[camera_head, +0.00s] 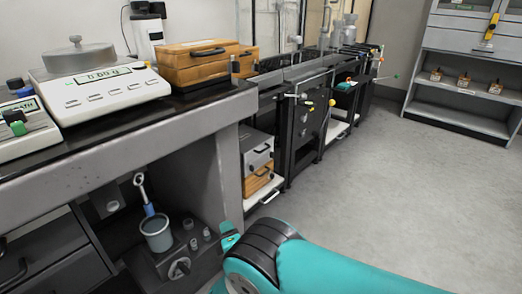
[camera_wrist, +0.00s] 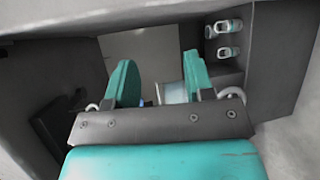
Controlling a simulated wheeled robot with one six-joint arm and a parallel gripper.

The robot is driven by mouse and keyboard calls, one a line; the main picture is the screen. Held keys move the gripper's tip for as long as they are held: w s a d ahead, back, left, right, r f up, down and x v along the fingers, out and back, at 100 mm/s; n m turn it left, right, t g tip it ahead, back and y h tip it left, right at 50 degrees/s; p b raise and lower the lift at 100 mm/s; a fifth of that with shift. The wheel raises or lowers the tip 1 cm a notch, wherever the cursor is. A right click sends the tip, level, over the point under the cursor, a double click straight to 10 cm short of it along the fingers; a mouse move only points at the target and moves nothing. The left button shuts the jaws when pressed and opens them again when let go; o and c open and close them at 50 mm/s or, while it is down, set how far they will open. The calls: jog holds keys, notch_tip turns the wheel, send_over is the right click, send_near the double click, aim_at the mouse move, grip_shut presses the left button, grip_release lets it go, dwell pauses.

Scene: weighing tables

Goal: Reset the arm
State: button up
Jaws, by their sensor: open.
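My gripper (camera_wrist: 158,82) shows in the wrist view with its two teal fingers spread apart. It is open, and nothing is clasped between the fingers. Part of a pale cup (camera_wrist: 172,93) shows beyond the fingers, partly hidden by the right one. In the head view my teal and black arm reaches in from the lower right, beside the table's lower shelf. The fingers cannot be made out clearly there.
A grey cup (camera_head: 157,234) with a blue-handled tool stands on a dark unit under the table (camera_head: 150,139). A balance (camera_head: 100,88) and a wooden case (camera_head: 197,66) stand on top. The floor (camera_head: 400,180) to the right is clear.

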jog(key=w+d+r+m+g+h, duration=0.4)
jog(key=d+r+m, duration=0.35)
jog(key=r, duration=0.45)
jog(key=s+d+r+m+g, duration=0.3)
jog(key=d+r+m, duration=0.3)
jog(key=r, duration=0.4)
jog(key=s+d+r+m+g+y, duration=0.1)
jog(key=s+d+r+g, duration=0.3)
jog(key=s, duration=0.7)
jog(key=s+d+r+m+g+y, duration=0.1)
jog(key=s+d+r, duration=0.35)
jog(key=s, duration=0.55)
jog(key=s+d+r+m+g+y, duration=0.1)
jog(key=s+d+r+g, duration=0.3)
jog(key=s, duration=0.7)
notch_tip(320, 180, up, 34)
jog(key=w+a+t+p, duration=0.1)
jog(key=p, duration=3.1)
jog(key=shift+a+f, duration=0.2)
jog(key=shift+w, duration=0.1)
